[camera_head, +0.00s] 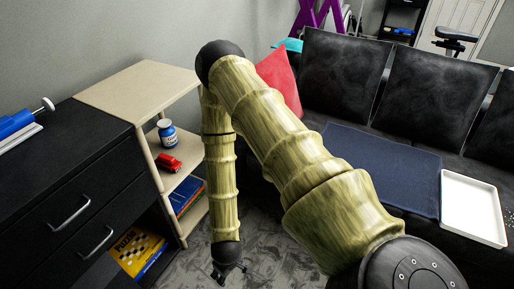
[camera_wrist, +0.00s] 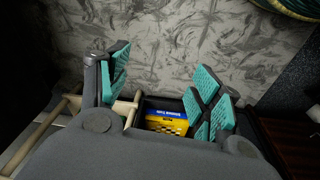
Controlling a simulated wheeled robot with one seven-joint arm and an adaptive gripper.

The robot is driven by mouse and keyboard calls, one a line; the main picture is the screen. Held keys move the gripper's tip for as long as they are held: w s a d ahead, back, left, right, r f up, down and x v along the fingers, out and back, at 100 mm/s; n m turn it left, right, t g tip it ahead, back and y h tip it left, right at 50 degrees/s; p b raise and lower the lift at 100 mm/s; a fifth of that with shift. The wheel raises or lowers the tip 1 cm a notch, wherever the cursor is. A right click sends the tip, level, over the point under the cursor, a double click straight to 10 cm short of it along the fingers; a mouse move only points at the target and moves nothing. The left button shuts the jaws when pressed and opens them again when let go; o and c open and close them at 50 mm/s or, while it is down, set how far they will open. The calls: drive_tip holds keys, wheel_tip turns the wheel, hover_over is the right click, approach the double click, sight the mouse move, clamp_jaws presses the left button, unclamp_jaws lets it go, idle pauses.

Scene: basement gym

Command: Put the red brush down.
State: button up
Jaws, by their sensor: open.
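A small red object (camera_head: 168,162) lies on the middle shelf of the beige shelf unit in the head view. It may be the red brush, but its shape is too small to be sure. My gripper (camera_head: 228,272) hangs low at the bottom of the head view, in front of and below the shelf unit, over the grey floor. In the wrist view my gripper (camera_wrist: 164,82) has its teal-padded fingers spread wide, with nothing between them. No brush shows in the wrist view.
The beige shelf unit (camera_head: 130,88) also holds a blue-and-white jar (camera_head: 167,132). A black drawer cabinet (camera_head: 75,185) stands left of it. The black sofa (camera_head: 330,75) at right carries a dark blue mat (camera_head: 378,165), a white tray (camera_head: 470,205) and a red cushion (camera_head: 280,80).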

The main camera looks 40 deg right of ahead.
drive_tip(key=s+d+r+m+g, duration=0.1)
drive_tip(key=s+r+m, duration=0.1)
drive_tip(key=s, duration=1.1)
drive_tip(key=shift+s+d+r+g, duration=0.3)
wheel_tip(320, 180, up, 12)
drive_tip(key=p, duration=1.2)
